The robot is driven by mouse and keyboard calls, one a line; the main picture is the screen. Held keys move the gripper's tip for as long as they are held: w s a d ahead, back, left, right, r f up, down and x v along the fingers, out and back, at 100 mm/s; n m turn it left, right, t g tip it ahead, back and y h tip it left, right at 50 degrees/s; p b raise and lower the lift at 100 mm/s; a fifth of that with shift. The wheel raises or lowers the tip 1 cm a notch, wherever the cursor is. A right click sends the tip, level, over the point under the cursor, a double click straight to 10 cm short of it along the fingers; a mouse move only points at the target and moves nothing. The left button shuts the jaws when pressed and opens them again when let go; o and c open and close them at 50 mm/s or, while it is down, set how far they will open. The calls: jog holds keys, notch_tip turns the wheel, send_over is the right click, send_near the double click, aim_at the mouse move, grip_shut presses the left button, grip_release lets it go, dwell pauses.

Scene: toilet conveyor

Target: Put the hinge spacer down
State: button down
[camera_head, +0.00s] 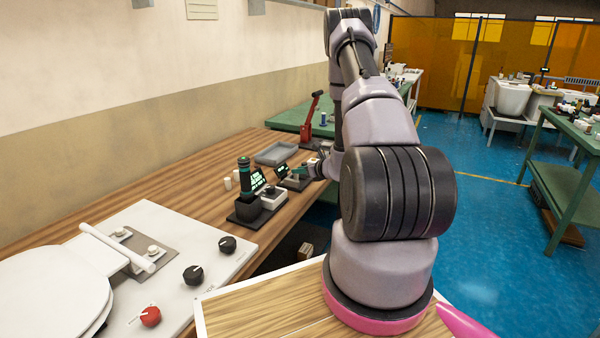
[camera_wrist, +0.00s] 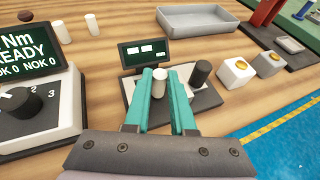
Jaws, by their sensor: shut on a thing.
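The hinge spacer (camera_wrist: 158,82) is a small white cylinder, upright between the teal fingers of my gripper (camera_wrist: 161,82) in the wrist view. My gripper is shut on it, over the light plate of a small bench device with a dark screen (camera_wrist: 147,50). I cannot tell whether the spacer touches the plate. A dark cylinder (camera_wrist: 201,72) stands just right of the fingers on the same device. In the head view my gripper (camera_head: 300,172) is small at the device, and the spacer cannot be made out.
Two white cylinders (camera_wrist: 92,23) stand on the wooden bench at back left. A torque display unit with a knob (camera_wrist: 38,95) is at left.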

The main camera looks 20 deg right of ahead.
jog(key=shift+f, duration=0.25)
jog(key=c, duration=0.8)
grip_release()
jog(key=shift+f, duration=0.1)
jog(key=shift+o, duration=0.2)
